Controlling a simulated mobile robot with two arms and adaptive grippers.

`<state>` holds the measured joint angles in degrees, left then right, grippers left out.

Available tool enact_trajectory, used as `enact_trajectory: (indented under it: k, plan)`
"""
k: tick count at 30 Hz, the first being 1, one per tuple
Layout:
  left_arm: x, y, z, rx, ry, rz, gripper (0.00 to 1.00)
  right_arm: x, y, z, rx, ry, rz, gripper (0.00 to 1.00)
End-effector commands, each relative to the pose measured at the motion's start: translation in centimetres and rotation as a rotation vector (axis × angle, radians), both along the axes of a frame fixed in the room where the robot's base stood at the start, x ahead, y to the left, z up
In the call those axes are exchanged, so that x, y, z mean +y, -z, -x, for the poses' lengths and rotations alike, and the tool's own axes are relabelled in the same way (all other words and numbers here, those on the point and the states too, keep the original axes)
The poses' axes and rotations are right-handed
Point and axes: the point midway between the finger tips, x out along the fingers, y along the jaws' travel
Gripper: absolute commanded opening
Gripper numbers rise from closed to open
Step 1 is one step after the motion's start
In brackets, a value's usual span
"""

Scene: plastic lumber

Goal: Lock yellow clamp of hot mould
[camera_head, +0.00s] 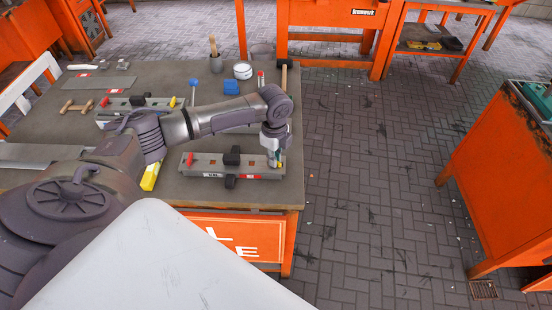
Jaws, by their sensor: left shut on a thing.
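A long grey mould (210,166) lies near the front right of the grey workbench, with a black block at its middle and a small red clamp (189,159) at its left end. My left gripper (273,158) points down over its right end and is shut there. A small bit of yellow clamp (280,165) shows beside the fingertips. The gripper hides most of this clamp, so its exact position is unclear. A second similar mould (118,110) lies farther back on the bench, partly behind my arm. My right gripper is not in view.
The bench (229,195) also holds a wooden mallet (77,106), a blue block (231,87), a white tub (243,70), a brush in a pot (215,60) and a yellow object (150,176) near my arm. Paved floor (370,180) is clear to the right, before another orange bench.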

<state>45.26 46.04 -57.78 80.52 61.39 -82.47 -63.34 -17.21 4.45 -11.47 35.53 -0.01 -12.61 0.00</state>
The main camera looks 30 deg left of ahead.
Motion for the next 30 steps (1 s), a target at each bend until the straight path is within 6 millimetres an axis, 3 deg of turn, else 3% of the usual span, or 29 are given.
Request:
enact_trajectory:
  k: [6,17,25,30]
  plan:
    - [-0.04,0.04,0.1,0.003,0.243,0.0,0.0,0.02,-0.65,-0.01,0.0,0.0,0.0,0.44]
    - [-0.04,0.11,0.13,0.004,0.294,0.0,0.0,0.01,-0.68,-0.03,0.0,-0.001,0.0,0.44]
    - [-0.04,0.1,0.17,0.005,0.608,0.0,0.0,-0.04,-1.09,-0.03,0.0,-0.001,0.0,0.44]
    - [-0.05,0.15,0.17,0.005,0.698,0.001,0.0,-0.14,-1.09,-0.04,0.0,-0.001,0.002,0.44]
